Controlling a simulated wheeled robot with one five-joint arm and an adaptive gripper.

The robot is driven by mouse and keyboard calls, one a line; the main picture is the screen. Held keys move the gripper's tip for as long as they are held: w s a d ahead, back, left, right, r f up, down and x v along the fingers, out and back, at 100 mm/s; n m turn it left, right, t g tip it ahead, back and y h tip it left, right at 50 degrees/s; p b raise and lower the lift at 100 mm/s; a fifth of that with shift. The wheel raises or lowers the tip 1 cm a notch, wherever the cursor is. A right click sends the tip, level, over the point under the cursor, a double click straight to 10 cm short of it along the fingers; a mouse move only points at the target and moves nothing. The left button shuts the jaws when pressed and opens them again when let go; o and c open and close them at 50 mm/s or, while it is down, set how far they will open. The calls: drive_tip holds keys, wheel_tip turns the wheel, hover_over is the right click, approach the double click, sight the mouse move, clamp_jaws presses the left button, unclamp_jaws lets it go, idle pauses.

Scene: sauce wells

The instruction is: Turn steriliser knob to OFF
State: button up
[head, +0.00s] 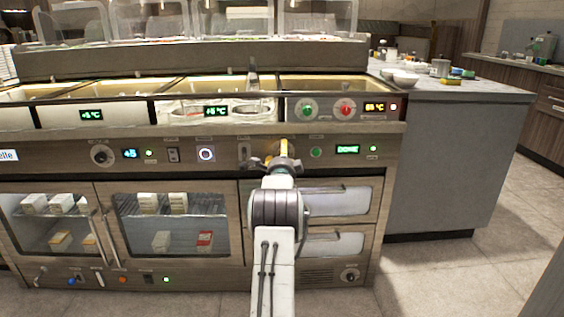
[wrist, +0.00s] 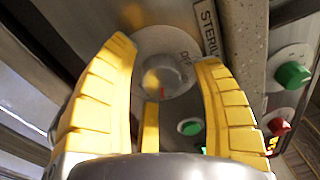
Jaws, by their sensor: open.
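The steriliser knob (wrist: 168,78) is a round grey metal knob on a pale round dial plate, with a small red mark on it. It shows in the wrist view beside a label starting "STERIL". In the head view my gripper (head: 285,147) is at the panel and hides the knob.
A green "DONE" display (head: 347,149) and a green button (head: 316,152) sit right of my gripper. Above are a green knob (head: 307,108) and a red knob (head: 346,107). Drawers (head: 335,201) lie below. Open floor (head: 460,260) is at the right.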

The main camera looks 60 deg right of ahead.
drive_tip(key=v, duration=1.2)
idle(0.5)
